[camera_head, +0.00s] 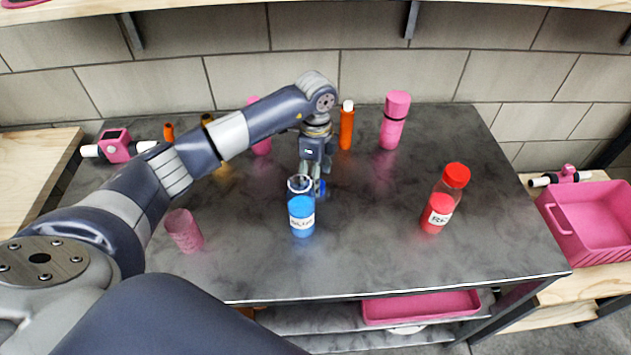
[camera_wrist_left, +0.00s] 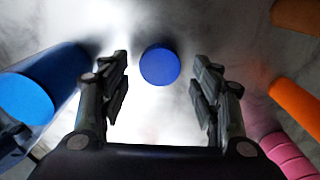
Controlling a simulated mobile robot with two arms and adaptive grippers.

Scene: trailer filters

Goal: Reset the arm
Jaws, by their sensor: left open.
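My left arm (camera_head: 190,155) reaches in from the left across the dark table, bending down at the wrist. My left gripper (camera_head: 313,186) points down near the middle of the tabletop. In the left wrist view its two fingers (camera_wrist_left: 163,75) are spread apart with nothing gripped. A round blue disc, perhaps a cap (camera_wrist_left: 159,64), shows between the fingertips against the table; in the head view it is mostly hidden behind the gripper. A blue-capped bottle (camera_head: 302,217) stands just in front of the gripper and also shows at the left of the wrist view (camera_wrist_left: 28,97). My right gripper is not in view.
A red-capped bottle (camera_head: 447,198) stands at the right. A pink bottle (camera_head: 395,120) and an orange tube (camera_head: 346,127) stand at the back. The front right of the tabletop (camera_head: 390,265) is clear.

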